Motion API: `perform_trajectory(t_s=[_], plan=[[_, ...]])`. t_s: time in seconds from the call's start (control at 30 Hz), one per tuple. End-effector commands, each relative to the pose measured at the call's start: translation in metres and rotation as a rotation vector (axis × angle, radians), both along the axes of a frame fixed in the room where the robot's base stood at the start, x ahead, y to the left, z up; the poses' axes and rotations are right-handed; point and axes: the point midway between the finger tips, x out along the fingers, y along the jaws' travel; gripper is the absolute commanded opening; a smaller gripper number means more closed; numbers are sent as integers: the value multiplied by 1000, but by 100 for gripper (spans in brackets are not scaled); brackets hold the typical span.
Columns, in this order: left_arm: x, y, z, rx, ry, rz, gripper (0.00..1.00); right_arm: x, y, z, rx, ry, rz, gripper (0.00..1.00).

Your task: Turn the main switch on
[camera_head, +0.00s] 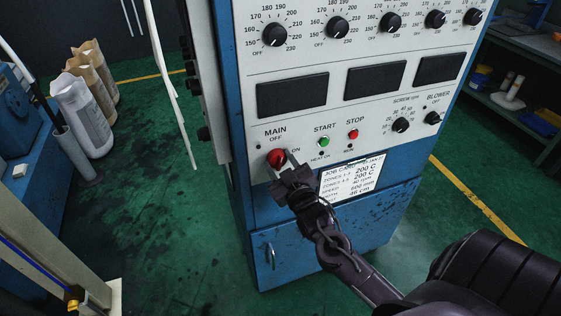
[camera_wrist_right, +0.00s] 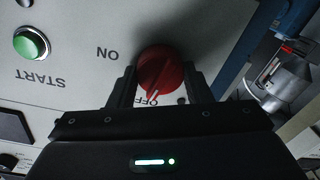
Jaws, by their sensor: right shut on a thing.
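The main switch is a red round knob (camera_head: 276,157) on the white panel of the blue cabinet, with MAIN and OFF printed above it and ON to its right. My right gripper (camera_head: 286,166) reaches it from the lower right, its fingers shut on the knob. In the right wrist view, which is upside down, the red knob (camera_wrist_right: 160,70) sits between the two fingers (camera_wrist_right: 163,82). Its pale pointer line is toward the partly hidden OFF mark; ON is to the left. My left gripper is not in view.
A green START button (camera_head: 323,141) and a red STOP button (camera_head: 353,134) are right of the switch. A white job card (camera_head: 352,180) is below them. Paper sacks (camera_head: 85,120) stand at left, shelving (camera_head: 515,100) at right. Green floor lies clear around the cabinet.

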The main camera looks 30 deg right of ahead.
Motion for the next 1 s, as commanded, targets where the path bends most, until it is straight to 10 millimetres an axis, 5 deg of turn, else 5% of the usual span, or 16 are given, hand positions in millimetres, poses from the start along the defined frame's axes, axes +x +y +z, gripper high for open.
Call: perform_trajectory(t_s=[1.0], plan=[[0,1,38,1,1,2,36,0,0,0,937,-224,-1,22]])
